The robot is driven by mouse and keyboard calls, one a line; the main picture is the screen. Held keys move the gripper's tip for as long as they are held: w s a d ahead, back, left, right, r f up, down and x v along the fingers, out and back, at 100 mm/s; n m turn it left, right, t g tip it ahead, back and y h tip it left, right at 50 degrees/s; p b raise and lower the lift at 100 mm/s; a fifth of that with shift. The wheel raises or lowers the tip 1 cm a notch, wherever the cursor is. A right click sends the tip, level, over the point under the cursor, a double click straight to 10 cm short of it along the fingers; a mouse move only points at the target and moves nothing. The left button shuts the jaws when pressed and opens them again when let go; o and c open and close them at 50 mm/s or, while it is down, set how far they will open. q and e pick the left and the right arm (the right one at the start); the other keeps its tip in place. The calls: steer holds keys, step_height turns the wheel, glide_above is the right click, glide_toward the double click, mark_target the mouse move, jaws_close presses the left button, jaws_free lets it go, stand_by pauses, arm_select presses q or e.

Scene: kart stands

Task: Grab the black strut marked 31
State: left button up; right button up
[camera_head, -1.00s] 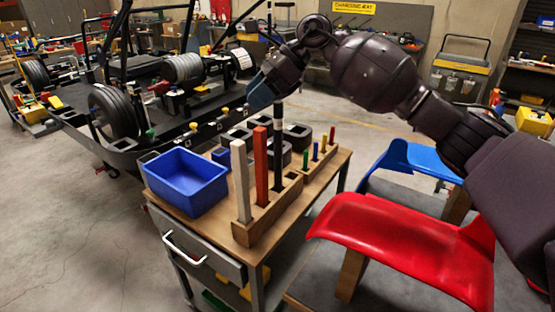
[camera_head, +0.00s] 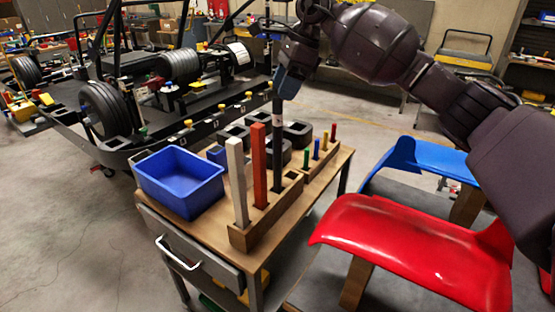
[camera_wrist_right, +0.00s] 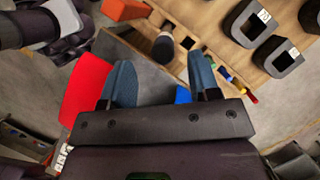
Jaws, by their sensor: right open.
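The black strut (camera_head: 277,145) stands upright in a wooden block (camera_head: 262,222) on the cart, beside a red post (camera_head: 259,165) and a white post (camera_head: 238,180). I cannot read a number on it. My right gripper (camera_head: 287,84) is at the strut's upper end and hides its top in the head view. In the right wrist view, the open fingers of this gripper (camera_wrist_right: 161,58) lie to either side of the strut's dark round end (camera_wrist_right: 163,45), which shows just beyond the fingertips. Nothing is held. My left gripper is not in view.
A blue bin (camera_head: 180,180) sits left on the cart. Black blocks with openings stand behind the strut, and a rack with small coloured pegs (camera_head: 316,151) is to the right. Red (camera_head: 410,245) and blue seats stand right of the cart.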

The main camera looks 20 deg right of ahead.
mark_target(278, 104)
steer(key=x, duration=0.5)
steer(key=shift+w+d+f, duration=0.1)
steer(key=shift+w+d, duration=0.05)
steer(key=shift+d, duration=0.05)
jaws_close()
